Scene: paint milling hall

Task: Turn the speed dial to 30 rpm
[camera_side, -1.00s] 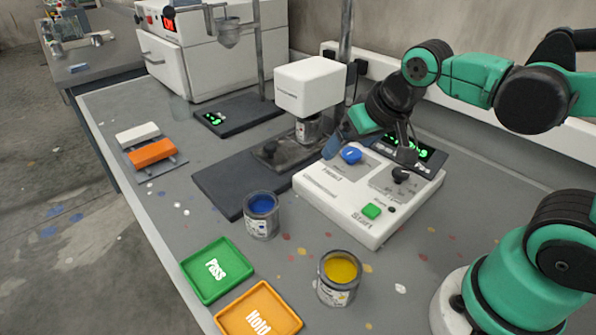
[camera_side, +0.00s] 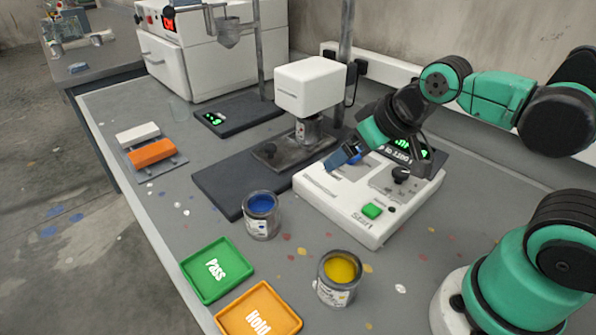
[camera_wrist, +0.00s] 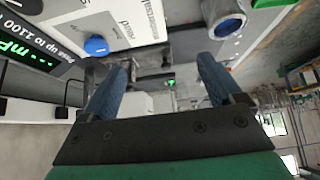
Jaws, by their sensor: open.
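A white control box (camera_side: 330,196) stands on the bench with a dark display showing green characters (camera_side: 405,148), too small to read for sure. It carries a blue dial (camera_side: 357,158), a black knob (camera_side: 401,174) and a green button (camera_side: 372,211) marked Start. My gripper (camera_side: 341,160) is over the box's left part, partly covering the blue dial. In the wrist view my gripper (camera_wrist: 160,78) has its two blue fingers spread with nothing between them. The blue dial (camera_wrist: 96,46) lies left of the left finger, outside the gap. I cannot read the dial's setting.
A white-headed stand (camera_side: 309,86) rises behind the box. Blue (camera_side: 261,227) and yellow (camera_side: 339,291) paint tins stand in front, near the green Pass tray (camera_side: 214,296) and orange Hold tray (camera_side: 290,325). An orange block (camera_side: 152,152) lies at the left.

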